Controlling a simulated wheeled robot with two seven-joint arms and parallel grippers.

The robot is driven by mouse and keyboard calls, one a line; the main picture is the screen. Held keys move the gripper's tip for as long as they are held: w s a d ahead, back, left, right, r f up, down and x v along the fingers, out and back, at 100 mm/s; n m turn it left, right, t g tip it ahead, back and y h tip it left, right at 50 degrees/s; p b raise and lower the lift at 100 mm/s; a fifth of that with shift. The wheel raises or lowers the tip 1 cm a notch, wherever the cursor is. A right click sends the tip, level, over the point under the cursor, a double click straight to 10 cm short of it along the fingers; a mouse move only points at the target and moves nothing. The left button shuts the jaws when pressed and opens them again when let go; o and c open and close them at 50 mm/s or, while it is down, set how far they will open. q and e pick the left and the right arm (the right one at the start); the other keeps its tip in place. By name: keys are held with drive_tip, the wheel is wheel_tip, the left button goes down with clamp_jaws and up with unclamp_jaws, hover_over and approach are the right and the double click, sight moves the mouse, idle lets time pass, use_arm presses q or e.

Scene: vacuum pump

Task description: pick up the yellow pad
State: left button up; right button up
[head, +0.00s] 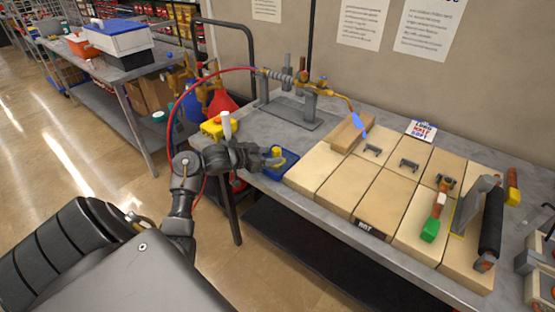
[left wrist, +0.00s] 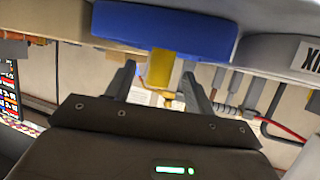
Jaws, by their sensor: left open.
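The yellow pad (left wrist: 161,68) shows in the left wrist view, in front of the blue tray (left wrist: 165,30). It lies between the two fingers of my left gripper (left wrist: 158,78), with a gap on each side. In the head view a small yellow piece (head: 277,151) shows at my left gripper (head: 267,158), over the blue tray (head: 287,166) at the table's left end. The fingers are open. Whether they touch the pad is hard to tell. My right gripper is not in view.
Wooden blocks (head: 385,205) fill the middle of the grey table (head: 245,135). A yellow container (head: 212,128) and a red funnel (head: 221,103) stand near the left end. A metal pipe fixture (head: 300,110) stands behind. A green-tipped tool (head: 432,222) lies to the right.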

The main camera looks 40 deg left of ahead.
sight(280, 155)
use_arm(q)
drive_tip(key=shift+w, duration=0.15)
drive_tip(key=shift+w+d+f, duration=0.15)
drive_tip(key=shift+w, duration=0.2)
drive_tip(key=x, duration=0.4)
drive_tip(key=shift+w+f+p, duration=0.15)
drive_tip(key=shift+f+p, duration=0.1)
drive_tip(key=shift+p, duration=0.05)
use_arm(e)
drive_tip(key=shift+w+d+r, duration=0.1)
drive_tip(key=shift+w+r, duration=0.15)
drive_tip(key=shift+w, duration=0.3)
use_arm(q)
drive_tip(key=c, duration=1)
drive_tip(key=shift+c, duration=0.5)
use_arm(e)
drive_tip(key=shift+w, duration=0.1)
use_arm(q)
drive_tip(key=shift+r, duration=0.1)
